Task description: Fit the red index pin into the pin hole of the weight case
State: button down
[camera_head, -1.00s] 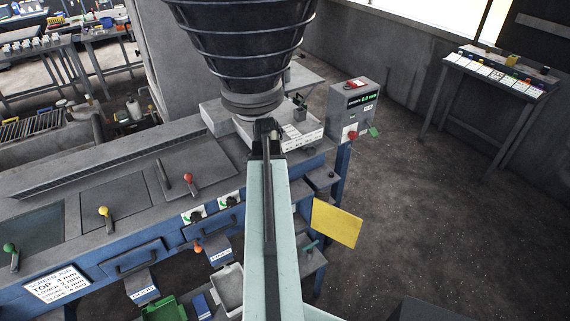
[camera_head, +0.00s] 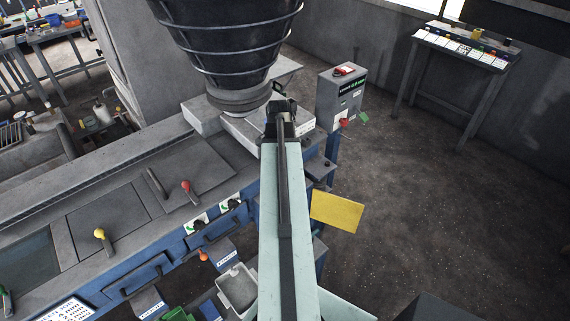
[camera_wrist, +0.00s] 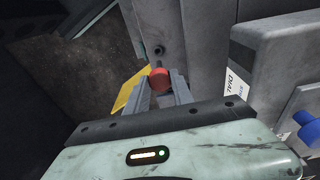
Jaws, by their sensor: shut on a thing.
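My gripper (camera_wrist: 160,92) is shut on the red index pin (camera_wrist: 159,78) in the wrist view. The pin's red head sits between the fingertips, and its grey shank points away from me. A dark round hole (camera_wrist: 159,50) lies just beyond the pin, in a grey surface (camera_wrist: 158,22) that may be the weight case. I cannot tell whether the shank's tip touches the hole. In the head view my gripper (camera_head: 281,112) is at the far end of my arm, beside the pale box under the black cone; the pin is hidden there.
A ribbed black cone (camera_head: 230,45) hangs over the pale box (camera_head: 240,132). A grey control box (camera_head: 340,98) stands right of my gripper. A yellow plate (camera_head: 337,210) juts out below. A blue knob (camera_wrist: 307,130) is at the wrist view's right. Open floor lies right.

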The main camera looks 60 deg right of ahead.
jog(key=shift+s+f+b, duration=0.1)
jog(key=shift+f+b, duration=2.85)
jog(key=shift+f, duration=0.05)
jog(key=shift+f+b, duration=2.6)
jog(key=c, duration=1)
grip_release()
jog(key=shift+r, duration=0.1)
jog(key=r+p, duration=0.5)
jog(key=a+r+p, duration=0.1)
jog(key=r+p, duration=0.1)
jog(key=p, duration=0.1)
jog(key=shift+r, duration=0.4)
jog(key=shift+w+f, duration=0.1)
jog(key=shift+w, duration=0.1)
